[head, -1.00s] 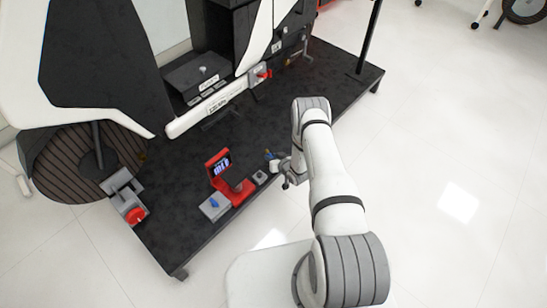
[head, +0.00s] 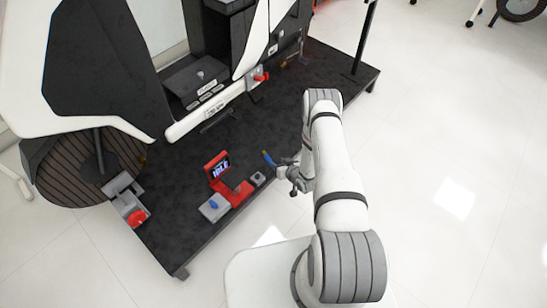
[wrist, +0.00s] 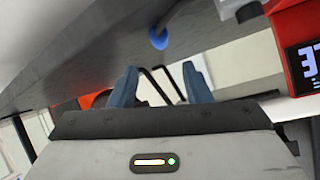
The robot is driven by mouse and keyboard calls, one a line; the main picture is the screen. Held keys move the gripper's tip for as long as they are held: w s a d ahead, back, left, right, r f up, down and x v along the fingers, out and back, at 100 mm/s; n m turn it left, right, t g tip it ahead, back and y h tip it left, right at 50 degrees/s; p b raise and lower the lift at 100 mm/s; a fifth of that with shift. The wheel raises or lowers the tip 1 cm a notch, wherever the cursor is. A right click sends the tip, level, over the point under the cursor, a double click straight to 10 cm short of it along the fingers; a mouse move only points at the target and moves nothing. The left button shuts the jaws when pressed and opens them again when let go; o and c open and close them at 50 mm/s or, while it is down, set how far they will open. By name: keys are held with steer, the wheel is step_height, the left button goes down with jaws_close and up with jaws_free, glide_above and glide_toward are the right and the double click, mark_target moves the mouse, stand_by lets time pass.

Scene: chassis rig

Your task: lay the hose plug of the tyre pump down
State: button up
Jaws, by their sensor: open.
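The tyre pump (head: 218,166) is a red unit with a small lit screen, standing near the platform's front edge; its red body and screen also show at the right of the wrist view (wrist: 292,50). A small blue piece with a yellowish end (head: 267,156) lies just beyond my gripper; I cannot tell surely whether it is the hose plug. The wrist view shows a round blue piece (wrist: 158,38) beyond the fingertips, apart from them. My gripper (head: 279,163) is low by the platform's front edge, right of the pump. Its fingers (wrist: 160,76) are spread, with nothing held between them.
A grey box with a blue top piece (head: 213,207) stands beside the pump. A small grey block (head: 258,178) lies between pump and gripper. A bracket with a red knob (head: 128,203) sits at the platform's left. The dark platform (head: 300,120) has bare room behind my gripper.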

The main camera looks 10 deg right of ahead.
steer(key=w+d+r+g+h, duration=0.1)
steer(key=w+d+r, duration=0.1)
steer(key=r, duration=0.7)
steer(key=w+d+r+g+h, duration=0.1)
steer(key=w+d+r+h, duration=0.15)
steer(key=r, duration=0.65)
steer(key=s+r+g+h, duration=0.1)
steer(key=s+r+g, duration=0.3)
steer(key=r, duration=1.4)
steer(key=s+a+r+g, duration=0.1)
steer(key=s+a+r, duration=0.1)
steer(key=s+r, duration=0.4)
steer(key=s+a+r+g, duration=0.1)
steer(key=s+r, duration=0.6)
steer(key=s, duration=0.7)
steer(key=s+a+r+m+g, duration=0.1)
steer(key=s+a+r+g, duration=0.1)
steer(key=s+r, duration=0.5)
steer(key=s+a, duration=0.1)
steer(key=s, duration=0.2)
steer(key=shift+s+a+p, duration=0.15)
steer(key=shift+a+p, duration=0.1)
steer(key=shift+p, duration=0.1)
step_height(320, 180, up, 23)
steer(key=t+p, duration=0.1)
steer(key=p, duration=1.9)
steer(key=shift+f, duration=0.15)
